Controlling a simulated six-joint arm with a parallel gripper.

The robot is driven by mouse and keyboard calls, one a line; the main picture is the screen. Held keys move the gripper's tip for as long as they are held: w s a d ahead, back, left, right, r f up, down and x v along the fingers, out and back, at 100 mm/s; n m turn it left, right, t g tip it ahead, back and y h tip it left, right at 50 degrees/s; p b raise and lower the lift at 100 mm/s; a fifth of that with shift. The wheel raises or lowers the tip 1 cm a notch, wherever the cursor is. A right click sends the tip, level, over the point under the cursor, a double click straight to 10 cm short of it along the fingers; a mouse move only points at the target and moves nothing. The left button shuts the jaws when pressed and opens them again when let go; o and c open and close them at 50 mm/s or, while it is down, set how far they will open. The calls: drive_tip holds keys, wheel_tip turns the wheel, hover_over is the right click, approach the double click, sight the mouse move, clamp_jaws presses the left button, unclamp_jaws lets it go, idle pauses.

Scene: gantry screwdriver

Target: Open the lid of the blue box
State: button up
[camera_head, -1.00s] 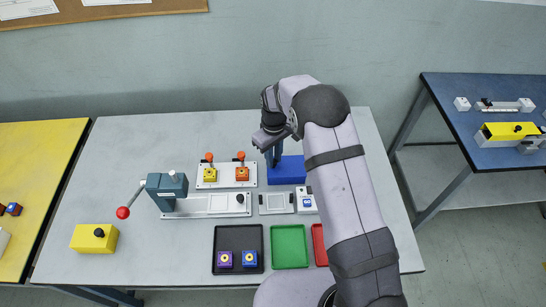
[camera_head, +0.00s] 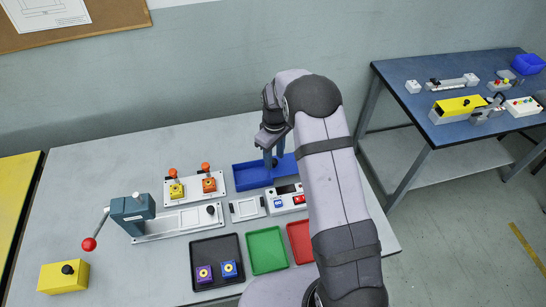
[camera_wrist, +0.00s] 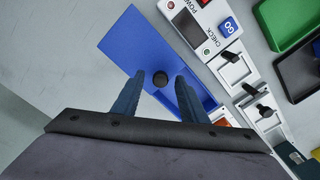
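The blue box (camera_head: 243,187) stands at the back of the grey table, left of my arm, which hides its right end. Its left part looks like an open hollow with raised walls. In the wrist view, a flat blue lid (camera_wrist: 135,45) covers the upper-left part, and a darker recess shows at lower right. A black round knob (camera_wrist: 160,80) is near the lid's edge. My gripper (camera_head: 271,160) points down over the box. In the wrist view, its two blue fingers (camera_wrist: 160,77) are open on either side of the knob, with gaps visible.
A control unit with buttons (camera_head: 287,199) stands just in front of the box. An orange-knobbed stand (camera_head: 193,188) is to its left. Black (camera_head: 216,250), green (camera_head: 266,249) and red (camera_head: 300,240) trays lie nearer. Wall is behind.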

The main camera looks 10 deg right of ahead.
drive_tip(key=shift+r, duration=0.1)
drive_tip(key=shift+r+b, duration=1)
drive_tip(key=shift+r, duration=2.6)
